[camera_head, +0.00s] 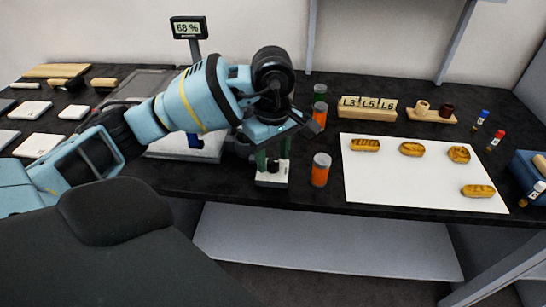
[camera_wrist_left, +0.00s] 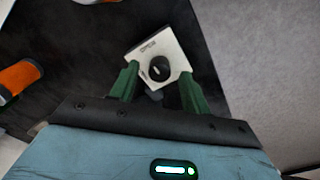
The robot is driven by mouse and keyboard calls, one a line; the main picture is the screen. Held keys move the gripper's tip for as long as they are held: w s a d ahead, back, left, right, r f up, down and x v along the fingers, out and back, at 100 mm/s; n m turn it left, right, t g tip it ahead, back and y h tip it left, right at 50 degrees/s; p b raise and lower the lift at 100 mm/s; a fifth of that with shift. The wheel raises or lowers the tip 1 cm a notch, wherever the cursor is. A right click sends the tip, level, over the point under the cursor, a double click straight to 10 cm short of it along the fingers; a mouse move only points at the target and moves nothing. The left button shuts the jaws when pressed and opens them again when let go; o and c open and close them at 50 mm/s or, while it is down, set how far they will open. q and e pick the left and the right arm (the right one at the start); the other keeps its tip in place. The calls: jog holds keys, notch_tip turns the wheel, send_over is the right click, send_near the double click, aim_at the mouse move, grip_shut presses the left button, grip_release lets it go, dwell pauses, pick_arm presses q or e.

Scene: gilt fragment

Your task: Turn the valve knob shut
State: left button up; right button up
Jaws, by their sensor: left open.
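The valve knob is a small black round knob (camera_wrist_left: 159,69) with a pale mark on top. It sits on a white block (camera_wrist_left: 166,49) in the left wrist view. In the head view the white block (camera_head: 271,180) stands near the table's front edge, with the knob (camera_head: 272,166) partly between my fingers. My left gripper (camera_head: 273,160) points down over the block with its green fingers apart. In the left wrist view the open fingers (camera_wrist_left: 160,88) lie on either side of the knob's near side, with gaps; contact does not show. My right gripper is not in view.
Orange-filled jars (camera_head: 320,170) stand close to the right of my left gripper. A white sheet (camera_head: 410,185) with several golden pieces lies farther right. A display reading 68 % (camera_head: 188,27) stands at the back left. The table's front edge is close to the block.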

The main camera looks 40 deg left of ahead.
pick_arm(q)
jog(key=shift+f, duration=0.55)
jog(key=c, duration=1)
